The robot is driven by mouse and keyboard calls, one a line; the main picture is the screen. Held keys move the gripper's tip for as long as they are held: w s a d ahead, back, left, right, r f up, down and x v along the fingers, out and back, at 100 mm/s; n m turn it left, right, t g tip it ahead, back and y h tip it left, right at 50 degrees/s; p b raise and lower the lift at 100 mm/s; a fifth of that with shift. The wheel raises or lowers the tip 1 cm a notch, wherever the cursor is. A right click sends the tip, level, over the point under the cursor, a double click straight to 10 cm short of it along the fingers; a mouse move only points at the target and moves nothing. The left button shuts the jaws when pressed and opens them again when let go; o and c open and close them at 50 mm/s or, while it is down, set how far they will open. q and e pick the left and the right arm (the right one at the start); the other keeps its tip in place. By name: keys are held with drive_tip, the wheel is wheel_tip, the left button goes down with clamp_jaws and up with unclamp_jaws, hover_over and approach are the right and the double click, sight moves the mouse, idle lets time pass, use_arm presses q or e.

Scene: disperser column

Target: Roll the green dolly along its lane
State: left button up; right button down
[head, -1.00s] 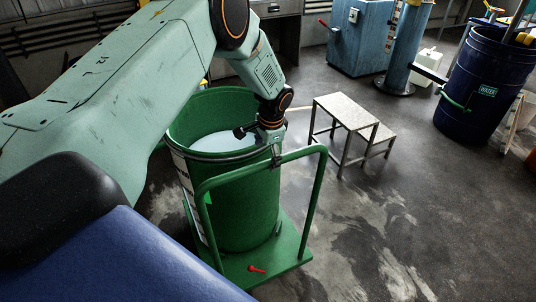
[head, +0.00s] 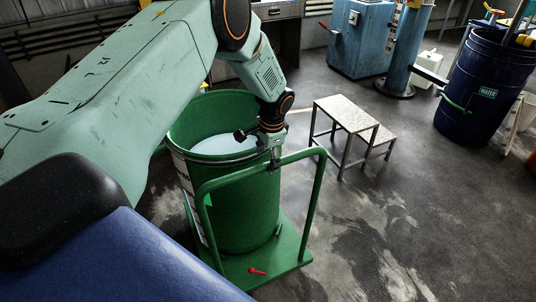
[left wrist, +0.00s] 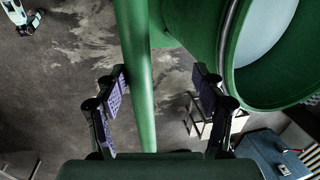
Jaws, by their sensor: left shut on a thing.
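The green dolly (head: 293,246) stands on the dark floor in the middle of the head view. Its tubular handle (head: 315,195) rises on the near side. A green open drum (head: 240,215) with pale contents stands upright on its deck. A small red lever (head: 257,270) sits on the near part of the deck. My left gripper (head: 275,162) is shut on the handle's top bar. In the left wrist view the green handle (left wrist: 138,70) runs between its two fingers (left wrist: 160,85).
A grey step stool (head: 346,112) stands right of the dolly. A blue cabinet (head: 360,40) and a blue column (head: 408,45) stand behind it. A dark blue water drum (head: 478,90) is at the far right. The stained floor at front right is clear.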

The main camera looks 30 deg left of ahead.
use_arm(q)
drive_tip(key=r+p, duration=0.1)
drive_tip(key=r, duration=0.1)
drive_tip(key=r+p, duration=0.3)
drive_tip(key=r, duration=0.1)
drive_tip(key=shift+d+r+p, duration=0.3)
drive_tip(key=shift+p, duration=0.1)
drive_tip(key=shift+s+r, duration=0.35)
drive_tip(key=shift+r, duration=0.2)
drive_tip(key=shift+r+p, duration=0.35)
drive_tip(key=shift+p, duration=0.1)
drive_tip(key=shift+w+d+f, duration=0.1)
drive_tip(key=shift+w, duration=0.1)
drive_tip(key=shift+s, duration=0.1)
